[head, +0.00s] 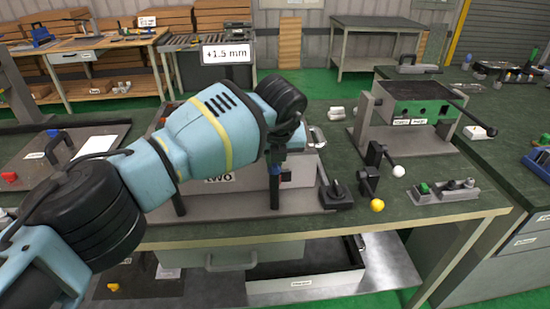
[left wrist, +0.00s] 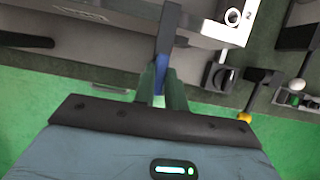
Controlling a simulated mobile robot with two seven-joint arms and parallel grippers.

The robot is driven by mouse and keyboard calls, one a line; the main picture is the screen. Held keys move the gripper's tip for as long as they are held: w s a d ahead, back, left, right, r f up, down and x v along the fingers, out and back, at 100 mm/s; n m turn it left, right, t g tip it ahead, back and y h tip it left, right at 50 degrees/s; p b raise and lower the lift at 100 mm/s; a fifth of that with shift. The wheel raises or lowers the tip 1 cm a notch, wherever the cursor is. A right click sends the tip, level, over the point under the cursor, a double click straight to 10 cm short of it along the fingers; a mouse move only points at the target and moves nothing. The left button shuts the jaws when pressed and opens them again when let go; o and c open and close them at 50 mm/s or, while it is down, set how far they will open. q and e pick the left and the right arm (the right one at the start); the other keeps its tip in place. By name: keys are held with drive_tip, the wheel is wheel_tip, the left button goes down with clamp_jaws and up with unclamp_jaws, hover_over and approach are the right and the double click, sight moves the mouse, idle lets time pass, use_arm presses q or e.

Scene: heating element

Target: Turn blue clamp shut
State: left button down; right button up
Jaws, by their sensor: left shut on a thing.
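My left gripper (head: 280,152) comes in from the left in the head view and points down at the front of the grey metal box. It is shut on the blue clamp (head: 276,171), whose small blue part shows just below the fingers. In the left wrist view the fingers (left wrist: 160,86) close around the blue piece, and the clamp's dark grey bar (left wrist: 168,35) extends beyond them across the box's edge. My arm and gripper hide much of the box and the clamp's upper part. My right gripper is not in view.
A black rotary knob (head: 337,194) stands right of the box, beside levers with a yellow ball (head: 377,205) and a white ball (head: 398,170). A green-fronted fixture (head: 415,108) stands behind them. A small switch block (head: 443,190) sits near the bench's right front edge.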

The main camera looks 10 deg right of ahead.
use_arm(q)
drive_tip(key=c, duration=1.4)
unclamp_jaws()
drive_tip(key=shift+c, duration=0.2)
drive_tip(key=v, duration=0.7)
drive_tip(key=shift+r+p, duration=0.4)
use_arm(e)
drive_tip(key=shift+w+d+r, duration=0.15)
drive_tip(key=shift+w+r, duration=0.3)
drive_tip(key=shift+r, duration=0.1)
use_arm(q)
drive_tip(key=shift+s, duration=0.1)
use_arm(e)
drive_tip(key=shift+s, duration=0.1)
